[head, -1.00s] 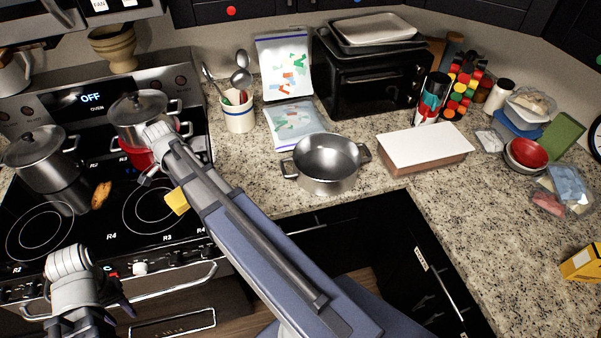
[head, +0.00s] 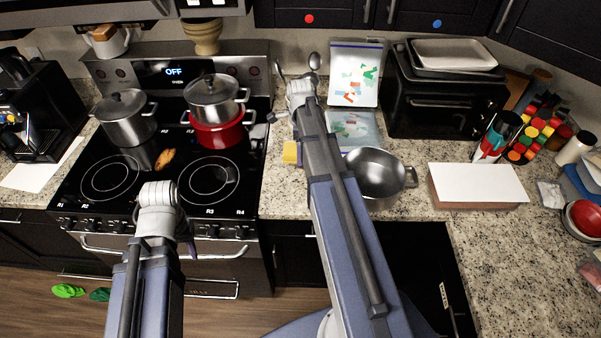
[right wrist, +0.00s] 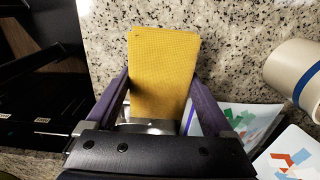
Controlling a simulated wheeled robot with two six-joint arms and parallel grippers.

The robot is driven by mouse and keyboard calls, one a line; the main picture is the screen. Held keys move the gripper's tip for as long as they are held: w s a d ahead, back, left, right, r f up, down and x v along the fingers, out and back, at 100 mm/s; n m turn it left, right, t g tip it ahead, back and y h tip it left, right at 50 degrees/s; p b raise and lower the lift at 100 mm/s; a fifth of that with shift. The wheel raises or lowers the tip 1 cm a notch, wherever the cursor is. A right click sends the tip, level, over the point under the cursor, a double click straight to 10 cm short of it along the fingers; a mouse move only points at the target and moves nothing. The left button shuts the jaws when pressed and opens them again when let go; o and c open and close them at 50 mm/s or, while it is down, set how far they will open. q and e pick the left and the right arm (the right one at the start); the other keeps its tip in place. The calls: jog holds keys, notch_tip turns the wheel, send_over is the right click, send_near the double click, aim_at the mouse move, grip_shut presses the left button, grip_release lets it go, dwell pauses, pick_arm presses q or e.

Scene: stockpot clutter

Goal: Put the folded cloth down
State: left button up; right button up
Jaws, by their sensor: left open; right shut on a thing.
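The folded cloth is a yellow flat piece (head: 290,152), seen in the head view at the counter strip between the stove and the open pot. In the right wrist view the cloth (right wrist: 163,65) lies between the two purple fingers of my right gripper (right wrist: 158,88), which is shut on it. Speckled counter shows behind and around the cloth; I cannot tell whether it touches the counter. In the head view my right arm hides most of that gripper. My left gripper (head: 190,247) is open in front of the stove, mostly hidden by its own wrist.
A steel pot (head: 377,176) stands just right of my right arm. Plastic bags (head: 352,130) lie and stand behind. A white-topped box (head: 477,184) is farther right. The stove (head: 125,190) holds a lidded pot (head: 125,118) and a red pot (head: 218,133). Bare counter (head: 275,190) shows near the cloth.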

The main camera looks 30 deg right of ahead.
jog(key=b, duration=0.6)
send_over(300, 176)
jog(key=shift+f, duration=3.2)
notch_tip(300, 176, down, 4)
jog(key=b, duration=0.3)
jog(key=shift+r+b, duration=0.15)
jog(key=shift+b, duration=0.25)
jog(key=shift+s, duration=0.1)
jog(key=o, duration=0.9)
notch_tip(300, 176, up, 12)
jog(key=p, duration=1.2)
jog(key=shift+r, duration=0.1)
